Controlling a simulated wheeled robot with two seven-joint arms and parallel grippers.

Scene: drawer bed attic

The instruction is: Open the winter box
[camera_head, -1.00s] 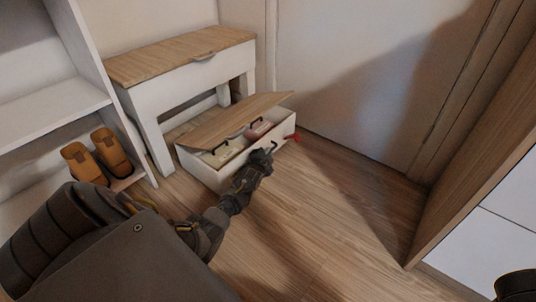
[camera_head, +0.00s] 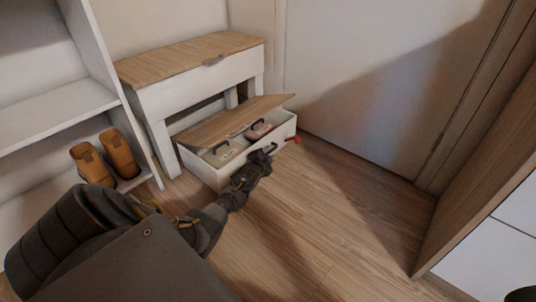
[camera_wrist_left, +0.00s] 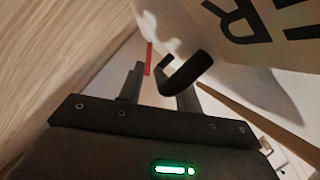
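The winter box (camera_head: 207,174) is a low white box on the floor in front of the bench; it also shows in the left wrist view (camera_wrist_left: 225,40) with part of its dark lettering. Its wooden lid (camera_head: 225,121) is tilted up, leaving the front of the inside uncovered. A beige item (camera_head: 222,155) and a pink item (camera_head: 258,132) with dark handles lie inside. My left gripper (camera_head: 268,151) is at the front side of the box. In the left wrist view its fingers (camera_wrist_left: 160,85) are apart, with a black hooked handle (camera_wrist_left: 190,68) close to the right finger; contact is unclear.
A white bench with a wooden top (camera_head: 190,58) stands behind the box. A white shelf (camera_head: 60,97) with brown boots (camera_head: 118,153) is at left. A red object (camera_head: 293,140) is at the box's right end. The floor (camera_head: 330,210) to the right is clear.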

